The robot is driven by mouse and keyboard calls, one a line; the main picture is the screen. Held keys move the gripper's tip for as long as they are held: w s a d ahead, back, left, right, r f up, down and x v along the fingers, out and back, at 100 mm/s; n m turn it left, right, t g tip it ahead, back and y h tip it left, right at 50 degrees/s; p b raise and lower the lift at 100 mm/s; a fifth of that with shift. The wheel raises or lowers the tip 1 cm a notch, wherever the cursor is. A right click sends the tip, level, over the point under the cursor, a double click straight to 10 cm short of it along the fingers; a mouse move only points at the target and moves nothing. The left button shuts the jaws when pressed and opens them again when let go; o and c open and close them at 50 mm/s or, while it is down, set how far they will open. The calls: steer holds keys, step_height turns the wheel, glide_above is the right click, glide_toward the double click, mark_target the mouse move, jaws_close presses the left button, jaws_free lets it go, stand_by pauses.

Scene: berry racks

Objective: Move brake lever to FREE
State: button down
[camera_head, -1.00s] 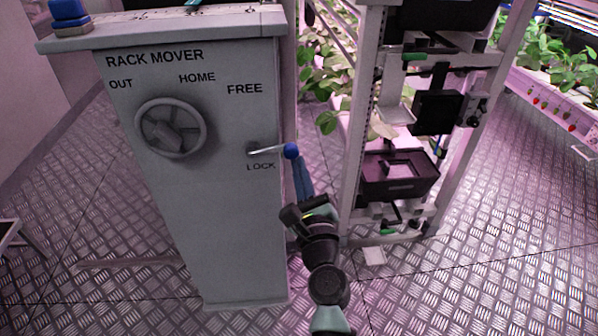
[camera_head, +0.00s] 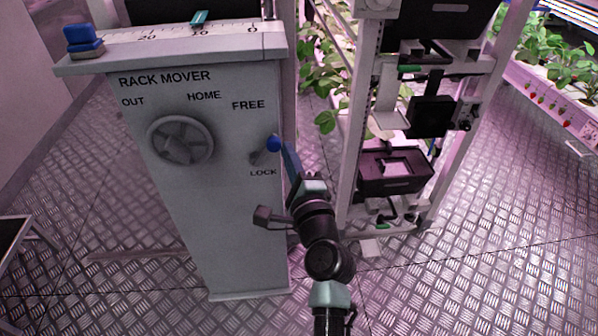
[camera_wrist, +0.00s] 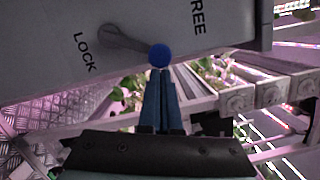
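The brake lever is a short grey arm with a blue knob (camera_head: 273,143), on the front of the grey rack mover cabinet (camera_head: 225,225). It tilts up and right, with its knob between the printed words LOCK (camera_head: 263,172) below and FREE (camera_head: 248,104) above. The lever arm (camera_wrist: 122,40) and knob also show in the wrist view. My gripper (camera_head: 284,147) is at the knob's right side. In the wrist view its two blue fingers (camera_wrist: 161,73) lie close together, with their tips right at the knob; the knob does not appear between them. Whether they touch is unclear.
A round handwheel (camera_head: 180,141) sits left of the lever. A blue block (camera_head: 82,41) and a scale with a green marker (camera_head: 199,18) are on the cabinet top. A rack with black bins (camera_head: 396,172) stands close right of my arm. Plants are behind.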

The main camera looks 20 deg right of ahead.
mark_target(269, 146)
steer(key=a+r+n+p, duration=0.2)
steer(key=n+p, duration=0.1)
steer(key=shift+w+n, duration=0.25)
steer(key=shift+n, duration=0.05)
steer(key=shift+w+a+r+n+g+p, duration=0.2)
steer(key=shift+a+n+p, duration=0.25)
steer(key=shift+n+p, duration=0.2)
steer(key=shift+w+a+r+n+g+p, duration=0.1)
steer(key=shift+a+n+g+p, duration=0.1)
steer(key=shift+a+n+p, duration=0.35)
steer(key=shift+d, duration=0.15)
steer(key=shift+d, duration=0.1)
